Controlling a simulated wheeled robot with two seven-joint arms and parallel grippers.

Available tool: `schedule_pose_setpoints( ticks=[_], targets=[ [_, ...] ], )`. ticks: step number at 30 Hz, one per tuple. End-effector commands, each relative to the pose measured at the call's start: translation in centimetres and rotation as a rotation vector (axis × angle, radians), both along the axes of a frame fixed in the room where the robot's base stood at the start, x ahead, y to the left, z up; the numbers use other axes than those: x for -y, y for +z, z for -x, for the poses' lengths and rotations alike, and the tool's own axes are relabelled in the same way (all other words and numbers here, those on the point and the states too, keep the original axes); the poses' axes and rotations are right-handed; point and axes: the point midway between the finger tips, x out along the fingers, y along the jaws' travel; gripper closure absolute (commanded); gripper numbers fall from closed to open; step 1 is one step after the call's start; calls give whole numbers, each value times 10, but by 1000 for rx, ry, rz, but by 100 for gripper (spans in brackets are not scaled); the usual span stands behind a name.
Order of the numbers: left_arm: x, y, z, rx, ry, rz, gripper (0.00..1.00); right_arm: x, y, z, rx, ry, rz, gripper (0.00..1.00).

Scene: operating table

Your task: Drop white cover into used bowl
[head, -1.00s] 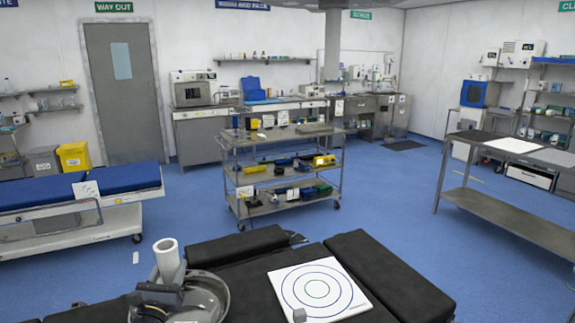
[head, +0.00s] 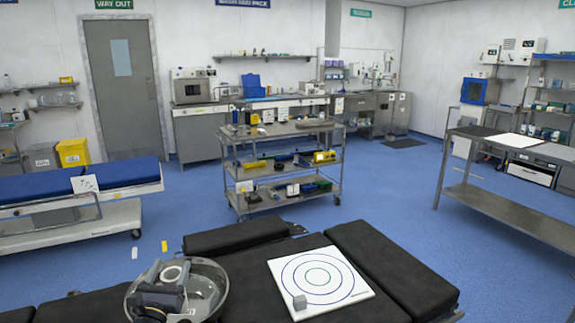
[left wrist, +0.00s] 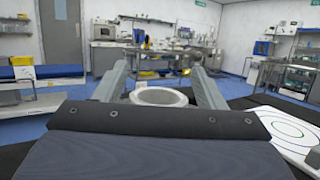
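The white cover (head: 172,273), a round hollow piece, sits low inside the metal bowl (head: 215,300) at the front left of the black table. My left gripper (head: 168,276) is over the bowl with its fingers spread on either side of the cover. In the left wrist view the cover (left wrist: 160,97) lies between the two parted grey fingers, with narrow gaps at its sides. The cover's lower part is hidden by the gripper and bowl. My right gripper is not in view.
The black padded table (head: 240,262) has bare room between bowl and board. A metal trolley (head: 280,135) stands beyond.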

Motion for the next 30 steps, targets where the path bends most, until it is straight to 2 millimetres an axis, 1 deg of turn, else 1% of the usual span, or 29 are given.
schedule_pose_setpoints(
  ticks=[2,10,14,17,18,24,27,30],
  targets=[
    [0,0,0,0,0,0,27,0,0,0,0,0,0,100],
    [0,-1,1,-1,0,0,27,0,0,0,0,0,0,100],
    [-1,-4,10,-1,0,0,27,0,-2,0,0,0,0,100],
    [-2,-10,27,-3,1,0,27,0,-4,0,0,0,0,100],
    [-2,-11,35,-3,1,-1,27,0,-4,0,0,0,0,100],
    [-5,-10,85,-3,2,-2,27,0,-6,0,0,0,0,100],
    [-7,-10,107,-3,2,-2,27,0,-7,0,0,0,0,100],
    [-7,-10,125,-2,1,-1,27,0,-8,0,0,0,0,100]
  ],
)
